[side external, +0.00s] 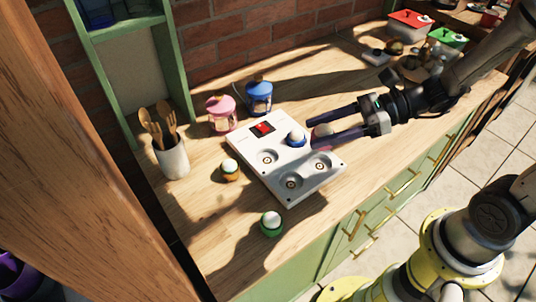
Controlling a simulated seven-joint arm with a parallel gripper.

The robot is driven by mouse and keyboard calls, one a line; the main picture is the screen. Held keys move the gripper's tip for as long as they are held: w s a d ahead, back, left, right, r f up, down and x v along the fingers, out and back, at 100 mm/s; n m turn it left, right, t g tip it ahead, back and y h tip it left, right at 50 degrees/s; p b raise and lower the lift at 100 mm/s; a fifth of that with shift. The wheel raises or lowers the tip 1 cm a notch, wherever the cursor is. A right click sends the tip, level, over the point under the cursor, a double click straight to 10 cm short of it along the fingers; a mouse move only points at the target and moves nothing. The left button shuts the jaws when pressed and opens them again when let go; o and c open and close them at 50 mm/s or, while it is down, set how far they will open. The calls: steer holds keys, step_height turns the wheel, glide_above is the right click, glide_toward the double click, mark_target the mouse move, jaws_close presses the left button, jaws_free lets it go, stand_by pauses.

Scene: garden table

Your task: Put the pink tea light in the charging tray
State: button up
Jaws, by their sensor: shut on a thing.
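The white charging tray (294,162) lies on the wooden table, with a red square near its back edge. A blue tea light (297,138) sits in one of its round sockets; three sockets nearer the front look empty. My gripper (311,132) reaches in from the right, its two long dark fingers at the tray's back right side. It is shut on the pink tea light (323,130), whose pale top shows between the fingers. Its lower part is mostly hidden by the near finger. I cannot tell its exact height above the tray or table.
An orange tea light (230,172) and a green tea light (271,224) stand left and in front of the tray. A pink lantern (222,114) and a blue lantern (259,98) stand behind it. A white utensil pot (172,160) is at left. Red (409,24) and green (447,38) boxes are back right.

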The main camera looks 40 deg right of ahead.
steer(key=w+a+f, duration=0.1)
steer(key=w+f, duration=0.2)
steer(key=w+a+f, duration=0.2)
steer(key=w+f, duration=0.1)
steer(key=w, duration=0.1)
steer(key=w+a+f, duration=0.2)
steer(key=w+f, duration=0.1)
steer(key=w, duration=0.1)
steer(key=shift+w, duration=0.15)
steer(key=shift+w+f, duration=0.2)
steer(key=shift+f, duration=1.55)
steer(key=shift+f, duration=0.15)
steer(key=o, duration=1.3)
steer(key=shift+o, duration=0.2)
